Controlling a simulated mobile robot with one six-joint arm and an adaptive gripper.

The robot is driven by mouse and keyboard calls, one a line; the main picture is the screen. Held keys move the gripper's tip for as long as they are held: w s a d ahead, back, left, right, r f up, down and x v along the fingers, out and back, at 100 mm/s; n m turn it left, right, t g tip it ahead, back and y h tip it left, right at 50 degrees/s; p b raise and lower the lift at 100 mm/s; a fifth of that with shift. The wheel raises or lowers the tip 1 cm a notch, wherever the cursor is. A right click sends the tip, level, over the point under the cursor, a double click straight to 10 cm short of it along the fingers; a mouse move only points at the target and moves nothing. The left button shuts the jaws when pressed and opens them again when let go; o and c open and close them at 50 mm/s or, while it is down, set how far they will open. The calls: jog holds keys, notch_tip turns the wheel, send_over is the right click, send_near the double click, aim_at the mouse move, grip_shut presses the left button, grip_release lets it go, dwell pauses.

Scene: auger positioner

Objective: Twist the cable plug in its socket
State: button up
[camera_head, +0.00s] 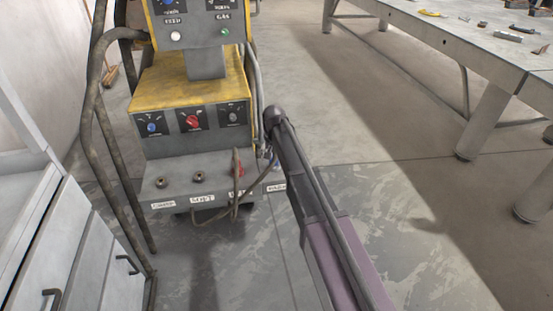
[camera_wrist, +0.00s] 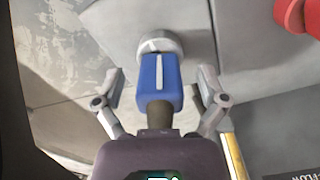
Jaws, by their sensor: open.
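The blue cable plug (camera_wrist: 168,75) with a pale stripe shows in the wrist view, its far end at a round pale socket (camera_wrist: 160,44) on a grey panel. A dark sleeve (camera_wrist: 160,114) comes out of its near end. My gripper (camera_wrist: 160,82) is open, with one finger on each side of the plug and visible gaps between. In the head view the yellow and grey welding machine (camera_head: 188,88) stands at the left. There my arm hides most of the plug, its socket and my gripper.
A red part (camera_wrist: 296,14) is at the upper right of the wrist view. Two sockets (camera_head: 197,177) and a loose cable (camera_head: 237,185) are on the machine's lower front. Grey drawers (camera_head: 75,260) stand at the left, a metal table (camera_head: 455,40) at the right. Floor between is clear.

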grip_shut()
dwell(0.3)
jog(key=shift+s+d+n, duration=0.1)
jog(key=shift+s+n, duration=0.05)
jog(key=shift+n, duration=1.85)
grip_release()
